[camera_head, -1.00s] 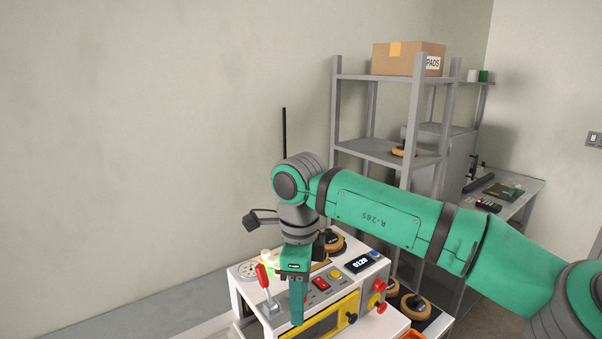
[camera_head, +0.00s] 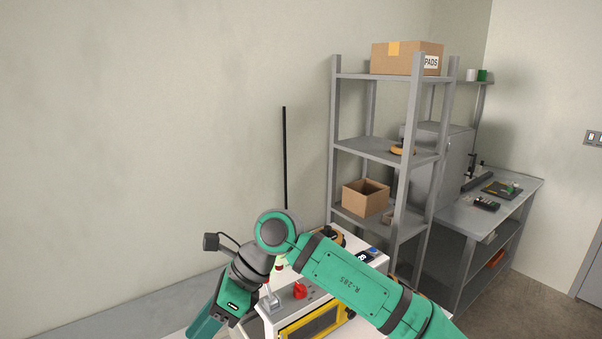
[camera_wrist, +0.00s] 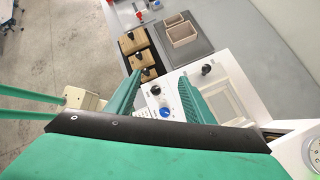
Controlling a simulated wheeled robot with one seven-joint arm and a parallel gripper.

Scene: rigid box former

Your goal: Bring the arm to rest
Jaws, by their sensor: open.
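My arm (camera_head: 345,280) is green with dark grey joints and crosses the lower middle of the head view. My gripper (camera_head: 207,322) hangs tilted to the lower left there, left of the white box former, and its tips run near the bottom edge. In the wrist view my gripper (camera_wrist: 161,78) shows two green fingers spread apart with nothing between them. The box former (camera_head: 312,322) has a yellow-framed front window, and my arm hides much of its top. A red control (camera_head: 300,291) on it stays visible.
A grey shelf rack (camera_head: 375,149) holds a labelled carton (camera_head: 406,60) and an open cardboard box (camera_head: 366,197). A grey workbench (camera_head: 500,208) stands at the right. The wrist view shows wooden blocks with black knobs (camera_wrist: 140,60) and an open box (camera_wrist: 181,32). The left wall area is clear.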

